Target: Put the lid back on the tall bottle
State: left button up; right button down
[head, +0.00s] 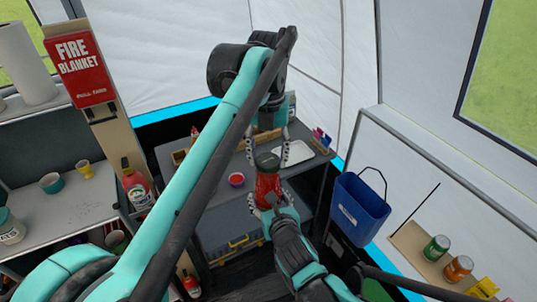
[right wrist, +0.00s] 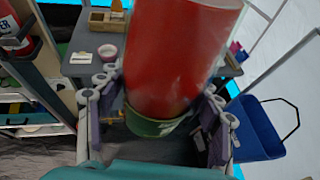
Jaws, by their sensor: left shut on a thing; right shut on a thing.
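The tall red bottle (head: 268,187) stands upright, or nearly so, over the grey table. In the right wrist view, its red body (right wrist: 178,55) fills the middle above a green lower part (right wrist: 152,127). My right gripper (head: 270,204) is shut around the bottle from the near side. Its fingers (right wrist: 150,108) lie on both sides of the bottle. The dark lid (head: 267,160) shows at the bottle's top. My left gripper (head: 268,149) reaches down from above and is shut on the lid. Whether the lid touches the bottle's rim I cannot tell.
A blue bin (head: 359,209) hangs at right. A shelf with jars (head: 436,248) is further right.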

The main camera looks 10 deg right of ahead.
pick_arm(q)
jog(key=shift+w, duration=0.1)
jog(key=o, duration=0.7)
jog(key=shift+o, duration=0.2)
jog(key=shift+r, duration=2.3)
jog(key=shift+c, duration=0.4)
